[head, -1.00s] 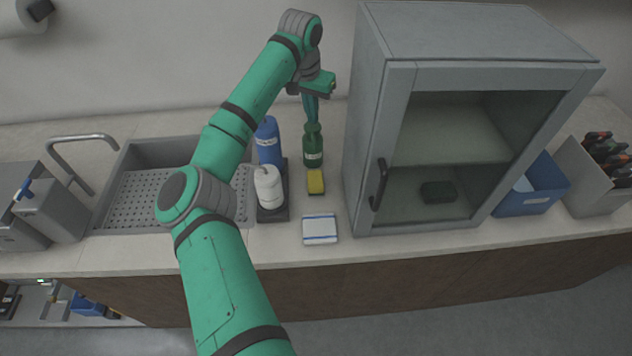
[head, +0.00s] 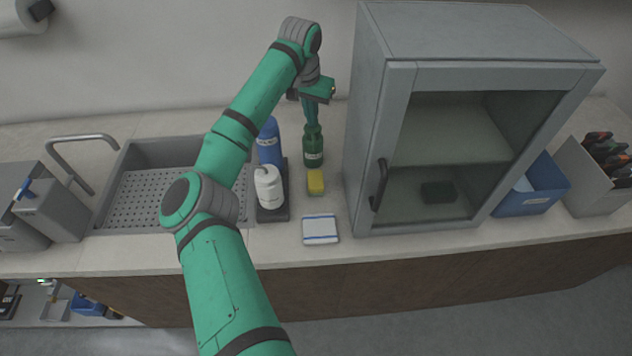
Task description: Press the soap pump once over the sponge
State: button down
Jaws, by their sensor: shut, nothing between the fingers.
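My gripper (head: 312,121) is shut and points down at the top of the green bottle. Its fingertips look to be at or just above the pump head, which they hide; whether they touch is not clear. A white bottle (head: 268,188) and a blue bottle (head: 269,146) stand on a dark tray to the left.
A grey cabinet (head: 365,190) with a glass door stands close on the right. A folded cloth (head: 320,229) lies near the front edge. A sink (head: 130,190) with a tap (head: 75,140) is on the left. A blue bin (head: 530,195) stands right of the cabinet.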

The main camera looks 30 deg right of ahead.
jog(key=shift+f, duration=0.4)
jog(key=shift+d+r, duration=0.1)
jog(key=shift+r, duration=0.15)
jog(key=shift+a+r, duration=0.25)
jog(key=shift+r, duration=0.45)
jog(key=shift+s+d+r, duration=0.1)
jog(key=shift+r, duration=0.1)
